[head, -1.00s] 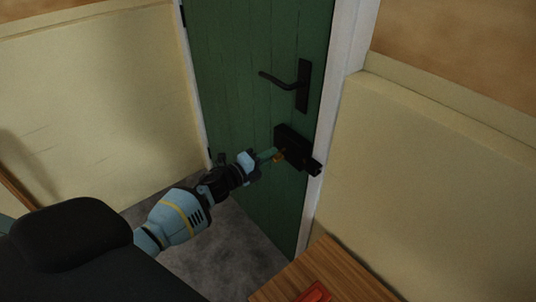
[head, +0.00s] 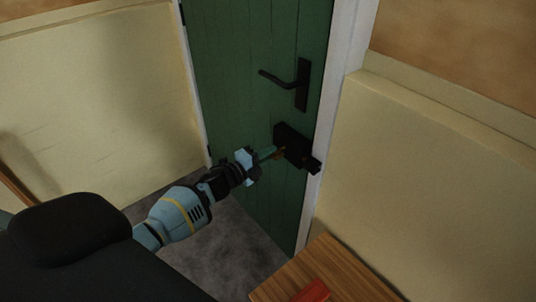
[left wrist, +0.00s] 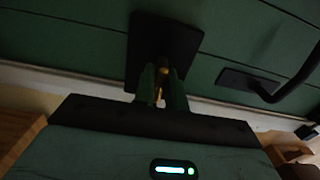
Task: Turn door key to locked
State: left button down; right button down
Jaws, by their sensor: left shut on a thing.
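The green door (head: 235,80) stands in front of me with a black lock box (head: 293,145) below the handle. My left gripper (head: 272,153) is at the lock box and shut on the brass-coloured door key. In the left wrist view, the key (left wrist: 158,95) shows as a brass piece between the two green fingers of the left gripper (left wrist: 161,90), in front of the black lock plate (left wrist: 163,45). The fingers hide most of the key, so its exact turn angle is hard to tell. My right gripper is not in view.
A black lever handle (head: 298,82) sits above the lock box. The white door frame (head: 338,100) is just right of it. A wooden table (head: 335,270) with a red object (head: 313,291) stands at the lower right. Grey floor lies below the door.

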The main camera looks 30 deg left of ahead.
pick_arm(q)
jog(key=c, duration=1.5)
grip_release()
jog(key=shift+d+f, duration=0.1)
jog(key=shift+d, duration=0.3)
jog(key=shift+o, duration=0.3)
jog(key=shift+a, duration=0.15)
jog(key=shift+a, duration=0.1)
jog(key=v, duration=0.7)
jog(key=shift+s, duration=0.4)
